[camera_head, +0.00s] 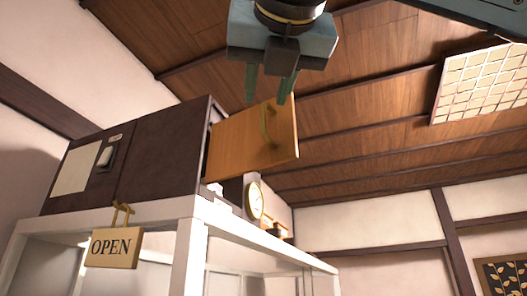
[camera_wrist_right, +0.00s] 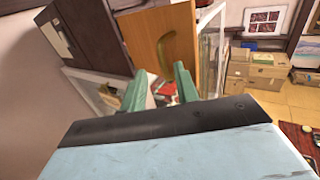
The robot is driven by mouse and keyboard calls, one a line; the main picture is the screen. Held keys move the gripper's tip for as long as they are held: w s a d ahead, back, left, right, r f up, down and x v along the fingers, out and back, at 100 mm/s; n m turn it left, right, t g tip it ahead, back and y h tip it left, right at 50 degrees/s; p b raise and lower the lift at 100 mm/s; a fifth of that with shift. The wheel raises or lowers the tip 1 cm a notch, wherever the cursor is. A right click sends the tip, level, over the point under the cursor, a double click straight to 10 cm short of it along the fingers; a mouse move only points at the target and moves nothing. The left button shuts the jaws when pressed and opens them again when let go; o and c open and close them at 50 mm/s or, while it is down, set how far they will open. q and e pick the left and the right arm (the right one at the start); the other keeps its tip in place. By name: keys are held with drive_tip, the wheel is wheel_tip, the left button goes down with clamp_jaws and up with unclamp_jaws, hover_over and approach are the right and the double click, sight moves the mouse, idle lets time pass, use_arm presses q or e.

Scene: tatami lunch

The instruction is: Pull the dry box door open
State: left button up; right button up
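The dry box (camera_head: 150,160) is a dark brown cabinet on top of a white shelf unit. Its orange wooden door (camera_head: 232,148) has a curved brass handle (camera_head: 266,128). A dark gap shows along the door's left edge beside the box, and the door looks ajar; how far is hard to judge. My right gripper (camera_head: 268,88) is above the door's upper edge in the head view, its two fingers apart and empty. In the right wrist view the fingers (camera_wrist_right: 160,88) are spread below the brass handle (camera_wrist_right: 164,52), apparently apart from it. My left gripper is not in view.
A white shelf frame (camera_head: 190,255) stands under the box, with an OPEN sign (camera_head: 112,247) hanging on it. A round clock (camera_head: 255,200) sits on the shelf beside the door. Cardboard boxes (camera_wrist_right: 258,70) are stacked further back.

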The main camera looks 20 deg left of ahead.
drive_tip(key=b+v, duration=0.1)
drive_tip(key=v, duration=0.7)
